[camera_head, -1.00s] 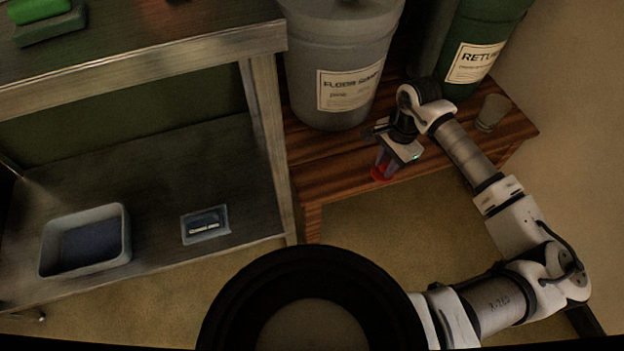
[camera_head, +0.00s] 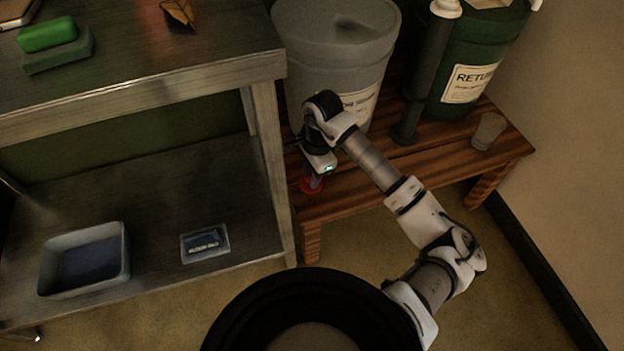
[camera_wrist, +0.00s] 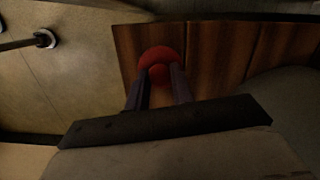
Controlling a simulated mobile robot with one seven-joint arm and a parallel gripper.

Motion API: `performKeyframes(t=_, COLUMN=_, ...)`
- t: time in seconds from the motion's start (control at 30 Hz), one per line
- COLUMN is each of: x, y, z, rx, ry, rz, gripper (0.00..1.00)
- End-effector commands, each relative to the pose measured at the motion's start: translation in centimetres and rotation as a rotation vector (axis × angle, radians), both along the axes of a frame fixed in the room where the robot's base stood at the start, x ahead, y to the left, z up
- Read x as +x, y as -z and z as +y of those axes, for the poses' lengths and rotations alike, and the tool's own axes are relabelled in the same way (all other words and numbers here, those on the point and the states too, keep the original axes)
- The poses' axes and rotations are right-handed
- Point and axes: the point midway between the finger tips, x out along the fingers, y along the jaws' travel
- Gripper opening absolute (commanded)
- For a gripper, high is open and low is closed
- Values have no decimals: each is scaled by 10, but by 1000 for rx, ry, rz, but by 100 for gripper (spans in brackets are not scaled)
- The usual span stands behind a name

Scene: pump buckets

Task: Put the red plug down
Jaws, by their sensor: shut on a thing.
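The red plug (camera_head: 308,187) is a small red disc at the left front corner of the wooden bench (camera_head: 350,199). It also shows in the wrist view (camera_wrist: 158,60), between the fingertips. My gripper (camera_head: 314,180) points down and is shut on the red plug. In the wrist view my gripper (camera_wrist: 160,72) has its two fingers at the plug, with the bench's wood behind it. I cannot tell whether the plug touches the bench top.
A grey bucket (camera_head: 330,50) stands right behind my gripper. A green bucket (camera_head: 490,40) and a small cup (camera_head: 488,130) are farther right on the bench. A metal shelf unit (camera_head: 268,150) stands close on the left. The bench's front middle is clear.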

Motion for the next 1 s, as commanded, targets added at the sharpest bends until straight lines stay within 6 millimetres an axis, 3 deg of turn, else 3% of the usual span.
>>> performKeyframes(t=0.2, x=-1, y=28, z=0, rx=2, ry=2, rz=3, gripper=2)
performKeyframes(t=0.63, x=0, y=34, z=-1, rx=0, ry=0, rz=0, gripper=2)
performKeyframes(t=0.67, x=0, y=33, z=-1, rx=0, ry=0, rz=0, gripper=26)
performKeyframes(t=0.8, x=0, y=32, z=-1, rx=1, ry=0, rz=0, gripper=44)
performKeyframes(t=1.0, x=0, y=32, z=-1, rx=0, ry=0, rz=1, gripper=45)
